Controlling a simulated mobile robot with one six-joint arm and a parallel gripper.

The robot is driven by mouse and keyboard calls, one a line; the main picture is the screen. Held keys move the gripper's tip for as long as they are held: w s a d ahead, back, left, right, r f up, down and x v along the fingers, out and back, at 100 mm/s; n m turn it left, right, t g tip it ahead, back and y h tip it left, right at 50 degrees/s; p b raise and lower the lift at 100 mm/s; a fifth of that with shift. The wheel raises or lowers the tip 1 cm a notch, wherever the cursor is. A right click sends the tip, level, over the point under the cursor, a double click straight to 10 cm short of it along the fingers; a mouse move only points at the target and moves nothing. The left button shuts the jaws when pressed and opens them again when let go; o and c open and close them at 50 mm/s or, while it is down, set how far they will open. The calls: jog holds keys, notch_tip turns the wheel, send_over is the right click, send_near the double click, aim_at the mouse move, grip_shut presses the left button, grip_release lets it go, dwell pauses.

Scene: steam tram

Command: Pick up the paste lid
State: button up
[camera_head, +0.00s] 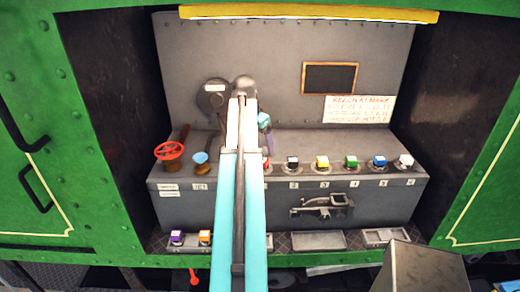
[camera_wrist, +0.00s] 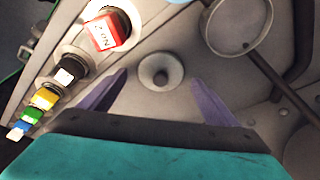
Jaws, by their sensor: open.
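A small round pale piece with a dark round centre (camera_wrist: 161,71) lies on the grey surface in the wrist view. It looks like the paste lid, but I cannot be sure. My gripper (camera_wrist: 160,78) is open, with one purple finger on each side of this piece and a gap to both. I cannot tell how far above it the fingers are. In the head view my gripper (camera_head: 267,142) is over the grey ledge, partly behind my arm, and the round piece is hidden there.
A red cube (camera_wrist: 106,31) sits close to my left finger, with black (camera_wrist: 69,69), yellow (camera_wrist: 46,96) and more cubes in a row beyond. A round dish with a rod (camera_wrist: 238,25) lies at upper right. A red handwheel (camera_head: 169,152) and blue-topped knob (camera_head: 200,158) stand left on the ledge.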

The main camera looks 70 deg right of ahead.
jog(key=shift+f, duration=0.35)
dwell(0.3)
jog(key=c, duration=1.1)
